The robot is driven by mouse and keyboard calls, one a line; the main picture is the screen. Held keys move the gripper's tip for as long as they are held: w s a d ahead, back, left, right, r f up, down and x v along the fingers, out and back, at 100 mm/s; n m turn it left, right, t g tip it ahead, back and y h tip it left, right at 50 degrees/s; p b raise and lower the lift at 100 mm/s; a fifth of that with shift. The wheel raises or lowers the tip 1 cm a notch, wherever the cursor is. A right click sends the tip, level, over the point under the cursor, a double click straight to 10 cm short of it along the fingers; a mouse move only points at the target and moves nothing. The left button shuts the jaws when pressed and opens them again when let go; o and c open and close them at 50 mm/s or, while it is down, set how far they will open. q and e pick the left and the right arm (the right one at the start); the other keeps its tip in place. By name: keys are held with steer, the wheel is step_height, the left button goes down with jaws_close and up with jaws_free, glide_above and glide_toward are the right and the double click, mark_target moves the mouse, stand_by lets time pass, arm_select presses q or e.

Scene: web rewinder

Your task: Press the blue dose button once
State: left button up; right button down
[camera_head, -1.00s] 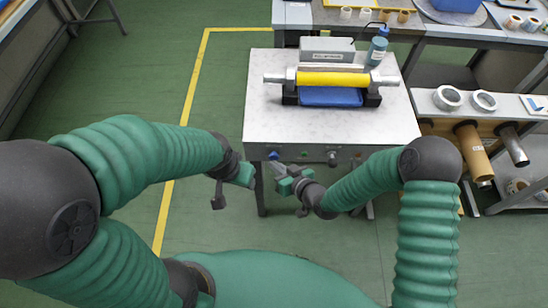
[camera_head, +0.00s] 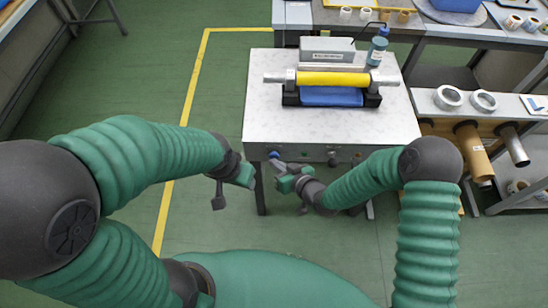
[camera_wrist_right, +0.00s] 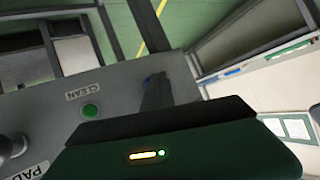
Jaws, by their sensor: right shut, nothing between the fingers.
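The blue dose button (camera_head: 274,155) is on the front face of the machine table, near its left end in the head view. My right gripper (camera_head: 273,164) is shut and empty, with its tips close to the button. I cannot tell whether they touch it. In the right wrist view, a sliver of the blue button (camera_wrist_right: 148,79) shows beside the dark fingers (camera_wrist_right: 157,92), which hide the rest. My left gripper (camera_head: 240,178) hangs left of the table's front left corner, away from the button; its finger opening cannot be made out.
A green button (camera_wrist_right: 91,111) marked CLEAN sits beside the blue one on the grey panel. A dark knob (camera_wrist_right: 12,146) is farther along. Shelves with rolls stand at right.

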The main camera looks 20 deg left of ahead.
steer(key=shift+w, duration=0.15)
stand_by(0.4)
steer(key=shift+s+d, duration=0.2)
steer(key=shift+s, duration=0.75)
steer(key=s, duration=0.2)
steer(key=s+d+p, duration=0.1)
steer(key=s, duration=0.1)
steer(key=shift+s+d, duration=0.2)
steer(key=shift+s, duration=0.2)
